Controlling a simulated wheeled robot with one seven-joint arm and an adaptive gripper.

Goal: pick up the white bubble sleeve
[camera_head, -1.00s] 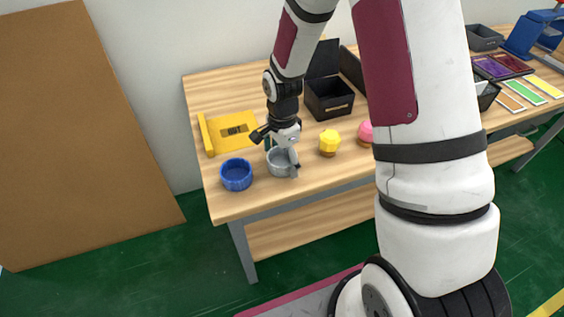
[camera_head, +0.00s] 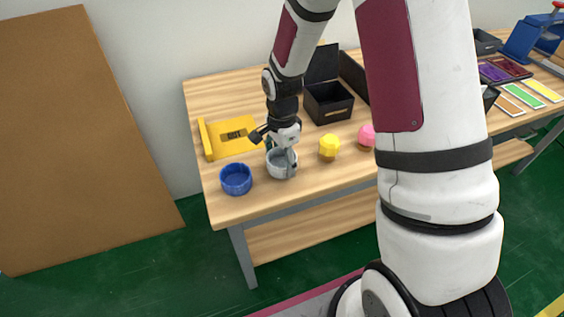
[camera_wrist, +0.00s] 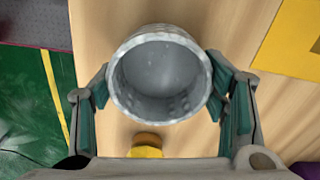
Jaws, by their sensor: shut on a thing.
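The white bubble sleeve (camera_head: 280,168) is a short, open, pale grey-white cup shape near the table's front left. It stands upright, seen from above. In the wrist view the sleeve (camera_wrist: 160,75) sits between the green-padded fingers, its round opening facing the camera. My gripper (camera_wrist: 161,82) is shut on it, one finger on each side. In the head view my gripper (camera_head: 283,158) reaches down over the sleeve from above. I cannot tell whether the sleeve's underside touches the table.
A blue cup (camera_head: 236,180) stands close to the left of the sleeve. A yellow faceted piece (camera_head: 329,146) and a pink one (camera_head: 366,135) stand to the right. A yellow fixture (camera_head: 222,141) lies behind left. A black open box (camera_head: 328,105) stands at the back.

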